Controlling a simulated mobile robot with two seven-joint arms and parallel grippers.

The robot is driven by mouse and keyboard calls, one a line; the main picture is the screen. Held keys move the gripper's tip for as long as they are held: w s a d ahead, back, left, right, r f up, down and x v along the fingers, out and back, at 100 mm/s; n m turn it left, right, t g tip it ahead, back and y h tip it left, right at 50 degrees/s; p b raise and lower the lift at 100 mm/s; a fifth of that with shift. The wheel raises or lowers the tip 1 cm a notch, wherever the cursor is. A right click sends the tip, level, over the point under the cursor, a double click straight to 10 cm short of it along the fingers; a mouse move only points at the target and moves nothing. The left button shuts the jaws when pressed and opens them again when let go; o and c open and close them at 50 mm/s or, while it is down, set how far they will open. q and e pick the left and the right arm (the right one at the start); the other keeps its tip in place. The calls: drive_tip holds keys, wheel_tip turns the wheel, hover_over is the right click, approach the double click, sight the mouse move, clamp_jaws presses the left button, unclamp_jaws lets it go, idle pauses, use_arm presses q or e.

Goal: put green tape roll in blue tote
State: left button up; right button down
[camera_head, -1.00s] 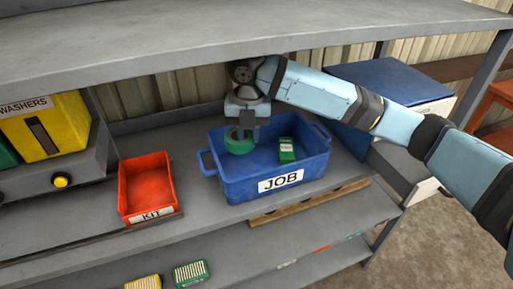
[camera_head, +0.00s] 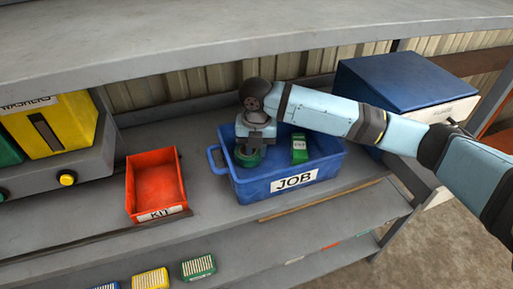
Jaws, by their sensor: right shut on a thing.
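The blue tote (camera_head: 253,189) with a JOB label stands on the middle shelf. My right gripper (camera_head: 248,152) is inside the tote's left half, pointing down. It is shut on the green tape roll (camera_head: 247,158), which sits low in the tote, below the rim. I cannot tell whether the roll touches the tote floor. A green box (camera_head: 299,149) with a white label lies in the tote to the right of the roll. My left gripper is not in view.
A red KIT bin (camera_head: 157,186) stands left of the tote. A yellow washer dispenser (camera_head: 62,127) is at far left and a blue slant-topped box (camera_head: 405,82) at right. An upper shelf (camera_head: 250,38) overhangs the arm. Small boxes (camera_head: 198,266) lie on the lower shelf.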

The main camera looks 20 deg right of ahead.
sight(257, 150)
drive_tip(key=shift+f, duration=0.2)
drive_tip(key=c, duration=1)
unclamp_jaws()
drive_tip(key=shift+f, duration=0.15)
wheel_tip(257, 150, up, 12)
drive_tip(key=shift+r+b, duration=0.15)
drive_tip(key=shift+b, duration=0.2)
